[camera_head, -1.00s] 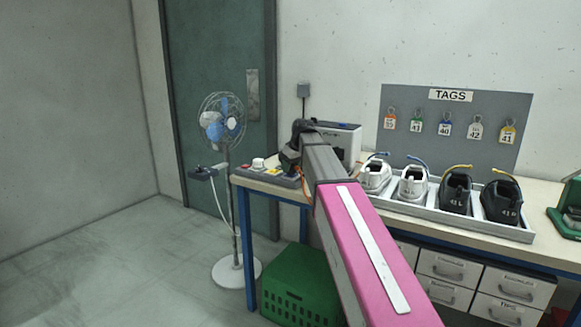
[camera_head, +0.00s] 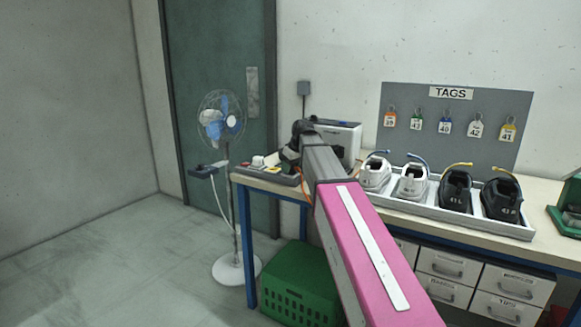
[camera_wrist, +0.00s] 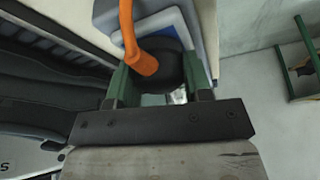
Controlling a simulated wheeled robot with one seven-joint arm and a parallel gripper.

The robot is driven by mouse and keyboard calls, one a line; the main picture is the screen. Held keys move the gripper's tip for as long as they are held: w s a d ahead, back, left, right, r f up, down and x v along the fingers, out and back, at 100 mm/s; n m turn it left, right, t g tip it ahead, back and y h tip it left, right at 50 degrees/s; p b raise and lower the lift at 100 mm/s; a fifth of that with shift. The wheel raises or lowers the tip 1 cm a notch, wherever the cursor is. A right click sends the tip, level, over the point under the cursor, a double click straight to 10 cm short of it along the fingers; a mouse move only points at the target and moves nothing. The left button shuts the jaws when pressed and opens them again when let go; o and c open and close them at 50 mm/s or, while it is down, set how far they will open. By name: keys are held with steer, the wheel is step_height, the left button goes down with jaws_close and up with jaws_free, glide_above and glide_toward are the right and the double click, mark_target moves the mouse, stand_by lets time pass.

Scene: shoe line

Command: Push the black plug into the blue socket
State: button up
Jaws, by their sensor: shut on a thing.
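In the wrist view, the round black plug (camera_wrist: 170,62) with its thick orange cable (camera_wrist: 143,64) sits between the green fingers of my gripper (camera_wrist: 162,80), which is shut on it. A blue square surface, seemingly the blue socket (camera_wrist: 192,36), shows behind and beside the plug. The plug covers its middle, so I cannot tell whether the plug is in it or just above it. In the head view, my arm reaches to the left end of the bench, over the grey socket strip (camera_head: 270,174). My arm hides the plug and the blue socket there.
A white machine (camera_head: 340,136) stands close behind my wrist. A tray (camera_head: 440,213) of shoes lies to the right on the bench (camera_head: 545,195). A fan (camera_head: 222,120) stands left of the bench, and a green crate (camera_head: 300,285) is on the floor.

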steer(key=o, duration=1)
